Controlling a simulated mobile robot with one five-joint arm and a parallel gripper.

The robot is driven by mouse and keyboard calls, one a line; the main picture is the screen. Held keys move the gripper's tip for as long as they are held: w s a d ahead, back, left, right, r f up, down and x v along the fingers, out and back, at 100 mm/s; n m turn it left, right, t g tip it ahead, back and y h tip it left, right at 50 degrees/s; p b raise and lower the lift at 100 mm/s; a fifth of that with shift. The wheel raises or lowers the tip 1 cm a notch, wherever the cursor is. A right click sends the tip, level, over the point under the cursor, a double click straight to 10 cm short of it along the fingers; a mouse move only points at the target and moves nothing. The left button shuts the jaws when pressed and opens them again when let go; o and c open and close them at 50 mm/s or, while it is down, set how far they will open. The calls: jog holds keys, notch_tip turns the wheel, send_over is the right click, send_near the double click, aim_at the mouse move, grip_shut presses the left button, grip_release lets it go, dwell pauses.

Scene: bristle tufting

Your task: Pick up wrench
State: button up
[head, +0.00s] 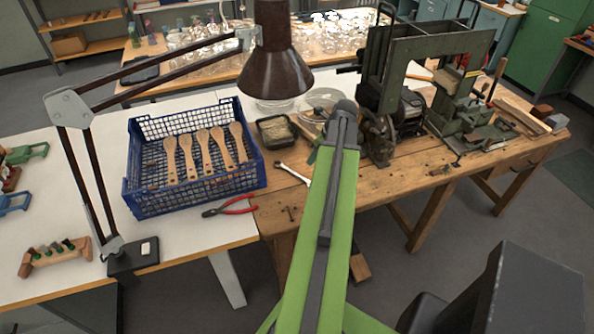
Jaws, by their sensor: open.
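The wrench (294,172) is a silver metal tool lying flat on the wooden workbench, just left of my green arm. Its upper left end shows beside the small dark tray, and its lower right end reaches close to the arm's outline. My arm rises from the bottom of the head view and ends in a dark joint above the bench. I cannot make out my gripper's fingers; they seem hidden behind the arm. Nothing is seen touching the wrench.
Red-handled pliers (230,207) lie left of the wrench. A blue crate (197,200) holds several wooden brush blanks. A small dark tray (276,131) stands behind the wrench. A brown lamp (274,60) hangs above. A green machine (425,75) stands to the right on the workbench (390,185).

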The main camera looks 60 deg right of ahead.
jog(key=s+m, duration=0.1)
jog(key=b, duration=1.2)
send_over(304, 178)
jog(key=s, duration=0.3)
jog(key=f, duration=1.1)
jog(key=shift+a+f, duration=0.15)
jog(key=shift+a, duration=0.2)
jog(key=shift+w+f, duration=0.1)
jog(key=shift+w, duration=0.05)
jog(key=shift+p, duration=0.3)
jog(key=b+x, duration=0.5)
jog(key=shift+w+d, duration=0.1)
jog(key=shift+d, duration=0.1)
grip_shut()
